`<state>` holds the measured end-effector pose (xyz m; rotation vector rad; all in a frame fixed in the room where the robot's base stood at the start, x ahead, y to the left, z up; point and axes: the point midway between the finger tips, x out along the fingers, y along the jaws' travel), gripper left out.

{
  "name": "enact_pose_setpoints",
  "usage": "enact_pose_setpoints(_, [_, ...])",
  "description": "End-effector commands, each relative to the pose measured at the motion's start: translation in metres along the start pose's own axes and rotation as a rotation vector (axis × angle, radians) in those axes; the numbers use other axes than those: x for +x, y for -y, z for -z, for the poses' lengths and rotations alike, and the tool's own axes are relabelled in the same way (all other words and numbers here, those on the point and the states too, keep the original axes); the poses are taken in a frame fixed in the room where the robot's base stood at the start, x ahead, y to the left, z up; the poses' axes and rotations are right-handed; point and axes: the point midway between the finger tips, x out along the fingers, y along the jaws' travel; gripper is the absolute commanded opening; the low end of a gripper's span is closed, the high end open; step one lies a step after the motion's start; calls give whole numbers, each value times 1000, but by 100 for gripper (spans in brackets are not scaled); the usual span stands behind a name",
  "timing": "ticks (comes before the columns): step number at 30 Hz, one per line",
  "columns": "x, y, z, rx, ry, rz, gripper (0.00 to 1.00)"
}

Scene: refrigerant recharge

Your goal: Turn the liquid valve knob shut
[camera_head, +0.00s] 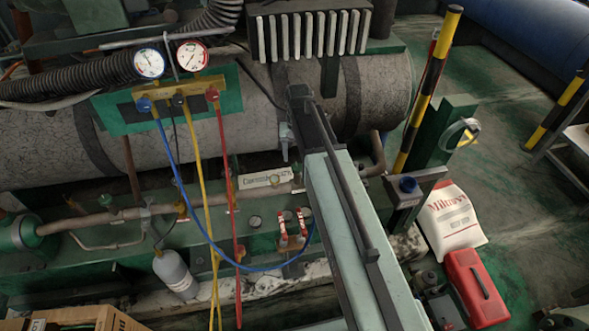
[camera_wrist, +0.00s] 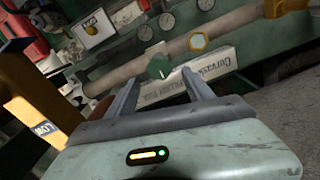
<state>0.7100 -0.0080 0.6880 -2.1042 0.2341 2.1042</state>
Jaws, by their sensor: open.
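A small dark green knob (camera_wrist: 159,67), which looks like the valve knob, shows in the wrist view in front of a long pipe. My gripper (camera_wrist: 160,78) is open, with one finger on each side of the knob in the picture. I cannot tell how deep the knob sits between the fingertips, and no contact shows. In the head view my arm reaches up across the middle of the scene; the knob cannot be made out there and may be hidden by the arm.
Two gauges (camera_head: 149,63) with blue, yellow and red hoses hang at upper left. A grey bottle (camera_head: 174,272) stands below. A red toolbox (camera_head: 476,288) and a white sack (camera_head: 453,217) are on the floor at right.

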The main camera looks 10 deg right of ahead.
Motion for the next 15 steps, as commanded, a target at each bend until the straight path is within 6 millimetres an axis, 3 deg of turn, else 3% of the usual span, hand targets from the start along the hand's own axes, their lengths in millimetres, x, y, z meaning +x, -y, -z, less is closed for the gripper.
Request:
enact_pose_setpoints(1, [20, 0, 0, 0, 0, 0, 61])
enact_pose_setpoints(6, [42, 0, 0, 0, 0, 0, 61])
enact_pose_setpoints(15, [42, -1, 0, 1, 0, 0, 61])
